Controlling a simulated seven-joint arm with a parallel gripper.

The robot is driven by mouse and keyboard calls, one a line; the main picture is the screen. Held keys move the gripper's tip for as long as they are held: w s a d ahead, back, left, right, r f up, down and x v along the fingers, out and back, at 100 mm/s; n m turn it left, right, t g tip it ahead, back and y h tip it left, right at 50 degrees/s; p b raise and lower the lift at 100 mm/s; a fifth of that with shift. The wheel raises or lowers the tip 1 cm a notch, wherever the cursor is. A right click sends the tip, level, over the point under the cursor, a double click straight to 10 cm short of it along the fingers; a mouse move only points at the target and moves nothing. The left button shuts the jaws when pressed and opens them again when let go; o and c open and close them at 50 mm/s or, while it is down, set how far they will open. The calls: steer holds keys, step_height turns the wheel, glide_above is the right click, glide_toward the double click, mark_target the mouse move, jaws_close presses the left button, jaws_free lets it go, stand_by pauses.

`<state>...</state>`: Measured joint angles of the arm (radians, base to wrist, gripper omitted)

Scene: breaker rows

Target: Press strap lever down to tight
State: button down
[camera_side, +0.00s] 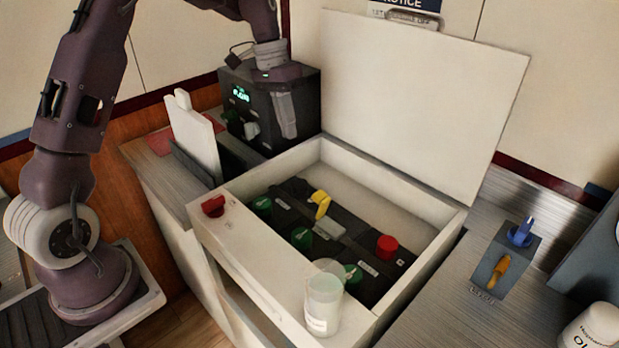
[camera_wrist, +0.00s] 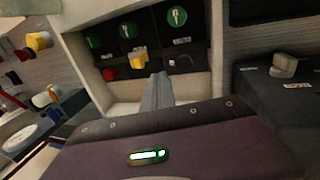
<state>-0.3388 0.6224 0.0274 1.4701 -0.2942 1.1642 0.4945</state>
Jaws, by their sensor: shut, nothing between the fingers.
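No lever carries a label I can read as strap, so I cannot tell which one it is. A yellow lever (camera_side: 320,203) stands up from the dark panel (camera_side: 345,245) inside the open white box; a yellow part also shows in the wrist view (camera_wrist: 138,59). An orange lever (camera_side: 502,264) is on a small grey box at the right, below a blue knob (camera_side: 521,234). My gripper (camera_side: 288,132) is shut and empty, pointing down by the black device, apart from both levers. Its fingers also show in the wrist view (camera_wrist: 160,82).
The black device (camera_side: 300,85) with a green display stands behind the box. The box's lid (camera_side: 420,90) stands open. A red knob (camera_side: 213,206) and a translucent cup (camera_side: 324,295) are on the front rim. Green knobs (camera_side: 302,238) and a red button (camera_side: 387,247) are inside.

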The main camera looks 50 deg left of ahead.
glide_toward(319, 205)
steer(key=w+a+f, duration=0.1)
steer(key=a+f, duration=0.4)
steer(key=d, duration=0.3)
steer(key=shift+w+d+f, duration=0.2)
steer(key=shift+d, duration=0.05)
